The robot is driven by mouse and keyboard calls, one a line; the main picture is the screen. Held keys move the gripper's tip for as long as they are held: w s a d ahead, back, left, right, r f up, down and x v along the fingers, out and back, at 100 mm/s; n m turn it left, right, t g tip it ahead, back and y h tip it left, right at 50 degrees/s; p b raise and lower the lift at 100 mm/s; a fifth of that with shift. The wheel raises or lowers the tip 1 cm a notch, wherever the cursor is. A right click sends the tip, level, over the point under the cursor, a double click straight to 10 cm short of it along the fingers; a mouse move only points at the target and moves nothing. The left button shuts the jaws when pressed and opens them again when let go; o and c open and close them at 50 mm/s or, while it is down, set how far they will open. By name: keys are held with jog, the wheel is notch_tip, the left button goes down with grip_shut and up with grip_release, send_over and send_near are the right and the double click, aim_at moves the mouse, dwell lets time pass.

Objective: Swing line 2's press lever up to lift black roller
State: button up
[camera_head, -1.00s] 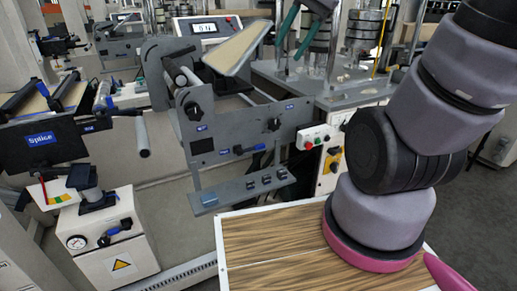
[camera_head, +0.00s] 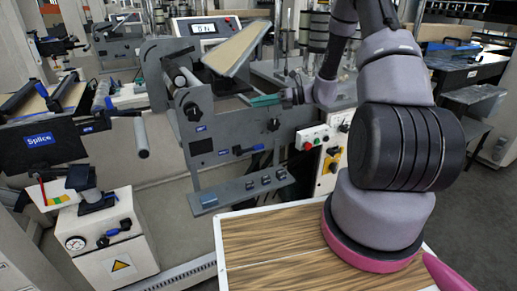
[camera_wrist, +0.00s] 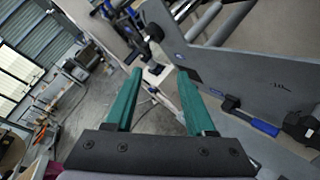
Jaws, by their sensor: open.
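The grey unwind machine (camera_head: 225,130) stands in the middle of the head view, with rollers (camera_head: 180,78) at its upper left. A lever with a blue grip (camera_head: 250,149) lies about level on its side plate; a blue-gripped lever also shows in the wrist view (camera_wrist: 252,123). Which lever is line 2's press lever cannot be read from the labels. My gripper (camera_head: 262,100) is beside the plate's upper edge, above that lever. In the wrist view its green fingers (camera_wrist: 160,85) are spread and empty, with the blue grip to the right. The black roller cannot be singled out.
A control box (camera_head: 320,145) with red and green buttons stands right of the machine. A wooden-topped table (camera_head: 265,240) is in front. A Splice station (camera_head: 45,140) and a gauge cabinet (camera_head: 110,240) stand at left. Grey floor lies between.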

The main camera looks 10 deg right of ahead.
jog(key=w+d+f+m+t, duration=0.2)
jog(key=f+m+t, duration=0.15)
jog(key=f, duration=0.25)
jog(key=w+d+f+m+t, duration=0.1)
jog(key=d+f+m+t, duration=0.1)
jog(key=f+m, duration=0.4)
jog(key=m+t+h, duration=0.4)
jog(key=m+t, duration=0.1)
jog(key=m, duration=0.3)
send_near(260, 148)
jog(key=x, duration=1.1)
jog(key=shift+w, duration=0.1)
grip_shut()
jog(key=shift+d, duration=0.1)
